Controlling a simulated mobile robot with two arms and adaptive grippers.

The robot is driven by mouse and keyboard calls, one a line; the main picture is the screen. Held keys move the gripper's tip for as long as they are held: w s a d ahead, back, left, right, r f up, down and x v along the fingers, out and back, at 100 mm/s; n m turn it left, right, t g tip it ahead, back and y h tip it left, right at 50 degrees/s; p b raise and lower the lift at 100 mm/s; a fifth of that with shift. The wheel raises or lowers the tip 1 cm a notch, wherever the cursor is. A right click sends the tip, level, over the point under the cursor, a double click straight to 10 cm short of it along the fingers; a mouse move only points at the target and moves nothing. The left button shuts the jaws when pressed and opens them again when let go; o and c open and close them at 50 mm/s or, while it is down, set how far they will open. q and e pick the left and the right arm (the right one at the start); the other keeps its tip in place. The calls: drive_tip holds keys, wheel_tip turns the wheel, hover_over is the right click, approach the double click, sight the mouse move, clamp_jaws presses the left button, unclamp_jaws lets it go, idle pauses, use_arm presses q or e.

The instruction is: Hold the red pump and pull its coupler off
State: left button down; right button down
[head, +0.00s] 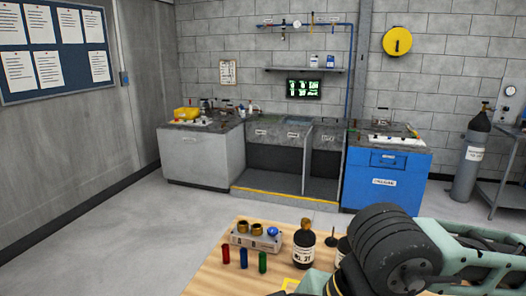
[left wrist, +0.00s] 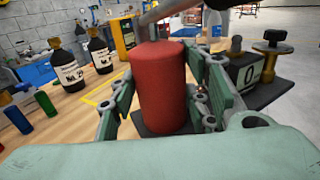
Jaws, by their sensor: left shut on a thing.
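The red pump (left wrist: 163,88) is an upright red cylinder in the middle of the left wrist view, on a dark base. A grey bar (left wrist: 160,13) slants across above its top. My left gripper (left wrist: 162,100) has its green and grey finger links on both sides of the cylinder and is shut on it. I cannot make out the coupler for certain. In the head view the pump does not show. A teal and black arm part of mine covers the lower right there. My right gripper's fingers are not visible.
Dark labelled bottles (head: 303,245) stand on the wooden table (head: 212,275). Red, blue and green tubes (head: 244,258) stand left of them, before a grey block (head: 256,238) with brass rings.

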use_arm(q)
drive_tip(key=a+n+t, duration=0.1)
drive_tip(key=t, duration=0.1)
drive_tip(key=s+a+n+t+y, duration=0.1)
drive_tip(key=a+t, duration=0.1)
drive_tip(key=shift+n, duration=0.4)
drive_tip(key=s+a+n+t+y, duration=0.4)
drive_tip(key=a+n+t+y, duration=0.6)
drive_tip(key=y, duration=0.6)
drive_tip(key=n, duration=0.2)
drive_tip(key=shift+n+t+y, duration=0.3)
drive_tip(key=shift+n+t, duration=0.1)
drive_tip(key=shift+s+f, duration=0.1)
